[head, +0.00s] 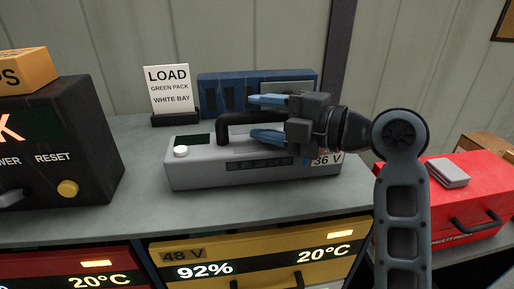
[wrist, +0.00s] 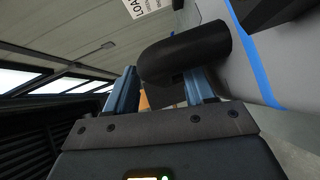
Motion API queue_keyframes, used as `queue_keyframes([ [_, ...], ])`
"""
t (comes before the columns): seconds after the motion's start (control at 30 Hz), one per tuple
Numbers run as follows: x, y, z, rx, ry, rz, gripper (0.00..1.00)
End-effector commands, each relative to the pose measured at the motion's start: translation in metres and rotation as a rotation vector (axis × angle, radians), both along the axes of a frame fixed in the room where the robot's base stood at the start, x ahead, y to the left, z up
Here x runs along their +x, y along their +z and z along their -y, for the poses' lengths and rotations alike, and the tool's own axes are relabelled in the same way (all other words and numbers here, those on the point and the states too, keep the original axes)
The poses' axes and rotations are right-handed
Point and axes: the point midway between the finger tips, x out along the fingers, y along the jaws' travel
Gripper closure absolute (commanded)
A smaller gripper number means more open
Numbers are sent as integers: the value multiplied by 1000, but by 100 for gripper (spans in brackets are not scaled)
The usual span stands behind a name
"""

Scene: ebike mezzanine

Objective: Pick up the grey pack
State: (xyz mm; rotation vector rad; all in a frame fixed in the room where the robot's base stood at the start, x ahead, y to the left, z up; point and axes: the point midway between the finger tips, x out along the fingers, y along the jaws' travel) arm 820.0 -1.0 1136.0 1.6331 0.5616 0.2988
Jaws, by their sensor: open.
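The grey pack (head: 205,173) lies on the grey counter, with a black handle (head: 237,120) on top, a white knob at its left and a "36 V" label at its right end. My gripper (head: 252,117) is open at the handle, its two blue fingers reaching in from the right, one above and one below the handle bar in the picture. In the wrist view the black handle (wrist: 185,57) shows at the open fingertips (wrist: 163,75). I cannot tell whether they touch it. The pack's pale side with a blue stripe (wrist: 251,52) fills the upper right.
A blue pack (head: 208,95) stands behind, beside a "LOAD GREEN PACK WHITE BAY" sign (head: 169,90). A black box (head: 60,145) with a RESET button is left. A red case (head: 465,185) is right. A yellow 48 V unit (head: 255,255) sits below the counter.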

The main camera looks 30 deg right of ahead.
Motion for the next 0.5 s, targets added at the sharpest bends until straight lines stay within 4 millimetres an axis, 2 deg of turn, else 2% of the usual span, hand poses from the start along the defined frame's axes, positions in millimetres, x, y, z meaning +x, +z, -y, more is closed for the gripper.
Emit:
queue_keyframes([
  [0.13,10,-1,-6,-1,-1,-1,46],
  [0.37,11,-3,-6,-1,-2,-1,46],
  [0.5,11,-2,-6,-1,-2,-1,59],
])
